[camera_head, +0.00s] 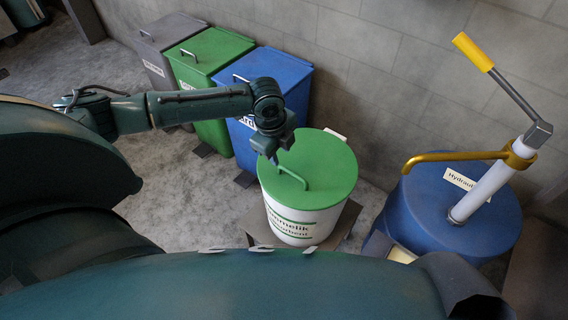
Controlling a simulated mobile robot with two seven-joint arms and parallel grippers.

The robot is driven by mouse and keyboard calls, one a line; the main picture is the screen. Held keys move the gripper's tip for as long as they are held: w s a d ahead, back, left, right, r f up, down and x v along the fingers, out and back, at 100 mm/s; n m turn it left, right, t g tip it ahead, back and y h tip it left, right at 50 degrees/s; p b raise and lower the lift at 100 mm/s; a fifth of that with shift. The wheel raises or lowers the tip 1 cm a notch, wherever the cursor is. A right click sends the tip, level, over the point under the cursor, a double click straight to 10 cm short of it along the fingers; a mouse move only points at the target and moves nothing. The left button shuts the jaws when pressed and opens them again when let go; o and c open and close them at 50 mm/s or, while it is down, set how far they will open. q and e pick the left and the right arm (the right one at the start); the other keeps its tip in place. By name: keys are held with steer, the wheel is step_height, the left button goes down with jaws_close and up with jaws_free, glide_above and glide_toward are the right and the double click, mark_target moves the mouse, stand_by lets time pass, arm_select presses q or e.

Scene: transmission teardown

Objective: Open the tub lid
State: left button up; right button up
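The tub (290,222) is a white round container with dark lettering and green bands. Its green lid (325,172) lies flat on top and looks shut. A green bar handle (292,174) stands on the left part of the lid. My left gripper (274,156) points down just above the handle's left end. The fingers are small and dark here, so I cannot tell whether they are open, or whether they touch the handle. My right gripper is not in view.
Grey (160,45), green (212,75) and blue (270,90) bins stand behind the tub along the block wall. A blue drum (425,215) with a hand pump (495,180) stands at the right. The tub rests on a brown base (258,228). Concrete floor at the left is clear.

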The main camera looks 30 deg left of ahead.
mark_target(284, 168)
arm_select(q)
steer(key=f, duration=0.2)
steer(key=w+f, duration=0.1)
steer(key=f, duration=0.1)
steer(key=f+b, duration=0.1)
steer(key=f, duration=0.2)
steer(key=shift+w+d, duration=0.15)
steer(key=shift+w, duration=0.15)
steer(key=shift+c, duration=0.4)
jaws_close()
